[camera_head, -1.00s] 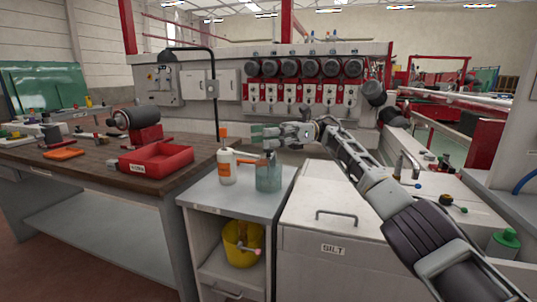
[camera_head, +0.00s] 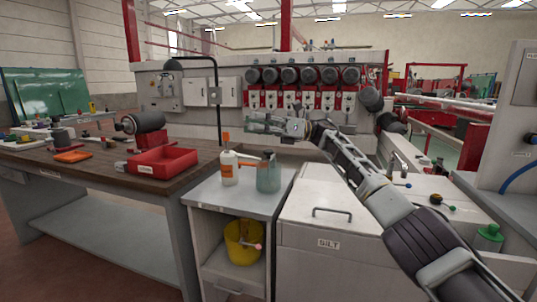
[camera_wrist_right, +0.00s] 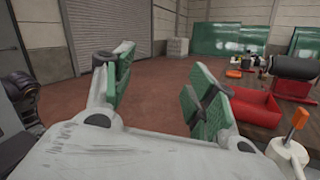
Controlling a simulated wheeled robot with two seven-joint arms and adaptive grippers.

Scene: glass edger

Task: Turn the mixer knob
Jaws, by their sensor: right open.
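My right gripper (camera_head: 268,124) is open and empty, with green finger pads pointing left, in the air above the jug on the small cabinet. In the right wrist view the gripper (camera_wrist_right: 157,92) shows its two fingers wide apart with only floor between them. A black knob (camera_head: 531,138) sits on the pale panel at the right edge, above a small label too small to read. Another black knob (camera_head: 436,199) stands on the white top beside the tap. I cannot tell which is the mixer knob. My right gripper is well left of both. My left gripper is not in view.
The tap (camera_head: 398,166) stands behind my right arm. A red tray (camera_head: 163,162) lies on the wooden bench. A green bottle (camera_head: 489,237) is at lower right.

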